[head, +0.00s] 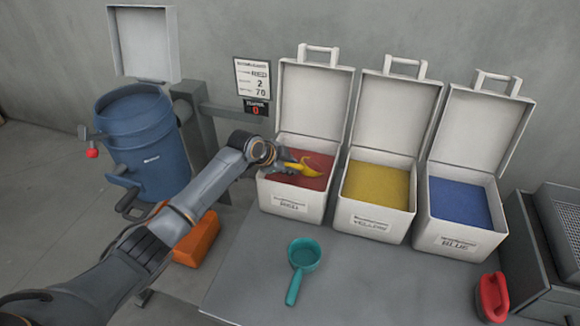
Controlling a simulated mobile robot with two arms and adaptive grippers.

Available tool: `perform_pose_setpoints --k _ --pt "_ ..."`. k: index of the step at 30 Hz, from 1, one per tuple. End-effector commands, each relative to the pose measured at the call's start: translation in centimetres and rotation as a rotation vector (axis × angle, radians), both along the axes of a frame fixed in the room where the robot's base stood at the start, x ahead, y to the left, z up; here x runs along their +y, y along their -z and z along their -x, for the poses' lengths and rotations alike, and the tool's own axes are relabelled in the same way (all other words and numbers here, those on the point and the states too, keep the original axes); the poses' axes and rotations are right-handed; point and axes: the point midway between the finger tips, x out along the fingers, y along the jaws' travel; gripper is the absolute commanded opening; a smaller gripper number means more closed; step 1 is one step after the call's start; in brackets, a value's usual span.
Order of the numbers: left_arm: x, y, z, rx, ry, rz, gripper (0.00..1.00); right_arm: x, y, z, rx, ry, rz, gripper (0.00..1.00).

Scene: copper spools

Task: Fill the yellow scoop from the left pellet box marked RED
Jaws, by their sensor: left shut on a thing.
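The white pellet box marked RED (289,205) stands open at the left of the row, with red pellets (318,163) inside. My left gripper (288,164) is shut on the yellow scoop (309,171) and holds it over the RED box, at or close above the pellets. The scoop is tilted, and I cannot tell whether its bowl touches the pellets or holds any. The gripper's fingers are small and partly hidden by the arm. My right gripper is not in view.
Open boxes of yellow pellets (376,184) and blue pellets (459,203) stand to the right. A teal scoop (304,254) and a red-handled object (493,297) lie on the grey table (380,285). A blue drum (148,150) and an orange object (197,240) are at left.

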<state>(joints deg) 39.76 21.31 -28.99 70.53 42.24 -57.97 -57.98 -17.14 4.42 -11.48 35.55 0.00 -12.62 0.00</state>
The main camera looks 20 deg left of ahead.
Motion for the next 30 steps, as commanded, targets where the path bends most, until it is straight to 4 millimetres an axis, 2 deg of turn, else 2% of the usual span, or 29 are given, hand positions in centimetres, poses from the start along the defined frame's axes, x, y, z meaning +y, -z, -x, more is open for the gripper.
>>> perform_pose_setpoints --k 1,9,23,30 --pt "0.1 -1.0 0.0 -0.005 -0.001 0.003 0.0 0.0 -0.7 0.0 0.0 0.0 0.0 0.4" --pt "0.3 -3.6 0.2 -0.013 -0.001 0.012 0.0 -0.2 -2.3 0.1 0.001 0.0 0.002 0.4" --pt "1.8 -7.5 1.6 -0.11 -0.003 0.115 0.0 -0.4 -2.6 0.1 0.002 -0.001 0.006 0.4" --pt "3.0 -8.8 2.7 -0.188 -0.002 0.197 0.0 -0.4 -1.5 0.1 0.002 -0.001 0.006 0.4"
